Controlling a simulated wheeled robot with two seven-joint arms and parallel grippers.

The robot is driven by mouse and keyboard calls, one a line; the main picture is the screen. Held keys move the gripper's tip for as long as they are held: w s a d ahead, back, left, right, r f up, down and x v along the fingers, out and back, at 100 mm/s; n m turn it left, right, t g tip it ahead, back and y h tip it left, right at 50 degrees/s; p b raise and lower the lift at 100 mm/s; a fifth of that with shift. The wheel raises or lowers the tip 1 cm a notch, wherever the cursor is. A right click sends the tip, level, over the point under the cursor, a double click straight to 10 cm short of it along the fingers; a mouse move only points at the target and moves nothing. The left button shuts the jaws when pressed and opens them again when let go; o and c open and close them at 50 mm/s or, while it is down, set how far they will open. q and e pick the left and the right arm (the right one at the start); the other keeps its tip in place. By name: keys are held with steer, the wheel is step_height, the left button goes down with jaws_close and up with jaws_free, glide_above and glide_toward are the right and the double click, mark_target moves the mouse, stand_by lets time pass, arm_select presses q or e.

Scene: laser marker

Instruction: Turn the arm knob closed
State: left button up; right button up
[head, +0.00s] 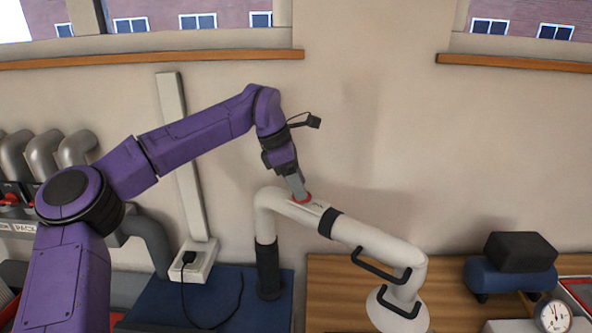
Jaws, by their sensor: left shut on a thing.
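A white extraction arm (376,241) with dark bands and two black handles rises from the bench and bends down at its left end to a dark nozzle (267,270). My purple left arm reaches over from the left, and my left gripper (301,193) points down and is shut on the knob. The fingers hide part of the knob, so its turn position cannot be read. My right gripper is not in view.
A white power strip (195,262) with a black plug and cable is at the left of the nozzle. A blue mat (150,300) lies below. A black and blue device (512,262) and a round gauge (553,316) stand at the right. The wall above the tube is clear.

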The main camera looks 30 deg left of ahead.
arm_select(q)
steer(key=m+g, duration=0.1)
steer(key=m, duration=0.1)
steer(key=shift+w+f+m, duration=0.1)
steer(key=shift+f+m, duration=0.05)
steer(key=shift+m, duration=0.25)
steer(key=m+g, duration=0.2)
steer(key=m, duration=0.3)
steer(key=shift+w, duration=0.15)
steer(key=shift+h, duration=0.3)
steer(key=o, duration=1)
steer(key=shift+o, duration=0.2)
steer(key=shift+w+d, duration=0.1)
